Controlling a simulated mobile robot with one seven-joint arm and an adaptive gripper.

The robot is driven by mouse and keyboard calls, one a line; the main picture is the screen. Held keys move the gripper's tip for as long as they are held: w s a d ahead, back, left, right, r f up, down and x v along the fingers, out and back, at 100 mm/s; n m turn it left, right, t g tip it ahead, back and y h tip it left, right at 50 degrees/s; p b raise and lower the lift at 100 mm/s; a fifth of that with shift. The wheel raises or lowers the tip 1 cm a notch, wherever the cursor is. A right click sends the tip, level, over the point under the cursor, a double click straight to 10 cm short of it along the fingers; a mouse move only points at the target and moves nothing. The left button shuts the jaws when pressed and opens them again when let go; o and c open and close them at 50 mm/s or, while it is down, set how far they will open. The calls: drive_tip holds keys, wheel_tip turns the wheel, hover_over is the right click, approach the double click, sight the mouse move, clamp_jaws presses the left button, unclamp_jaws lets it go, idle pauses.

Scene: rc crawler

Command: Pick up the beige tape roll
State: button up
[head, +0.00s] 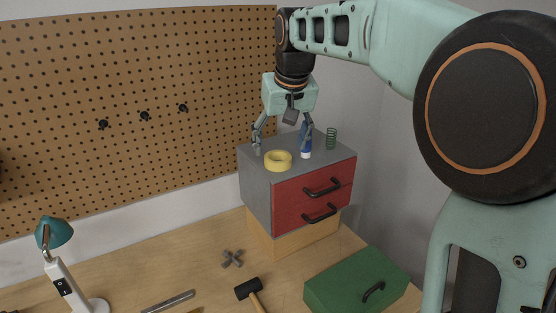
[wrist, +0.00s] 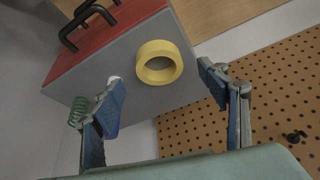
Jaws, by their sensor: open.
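The beige tape roll (head: 278,167) looks yellow and lies flat on the grey top of a small cabinet (head: 256,182), near its front left edge. In the wrist view the roll (wrist: 143,62) is at the upper middle, with its hole facing me. My gripper (head: 282,140) is open and points down above the cabinet top, a little behind the roll in the head view. In the wrist view the roll shows beyond and between the spread fingers (wrist: 162,88), with nothing held.
A blue tube with a white end (head: 306,154) stands close by my right finger. A green spring (head: 331,139) stands behind it. The cabinet has red drawers with black handles (head: 322,190). A pegboard (head: 130,90) rises behind; a green box (head: 350,280) sits below.

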sight(279, 152)
drive_tip(key=x, duration=0.4)
drive_tip(key=c, duration=1.1)
drive_tip(key=shift+r, duration=0.1)
drive_tip(key=shift+c, duration=0.2)
drive_tip(key=shift+r+p, duration=0.1)
drive_tip(key=shift+p, duration=0.2)
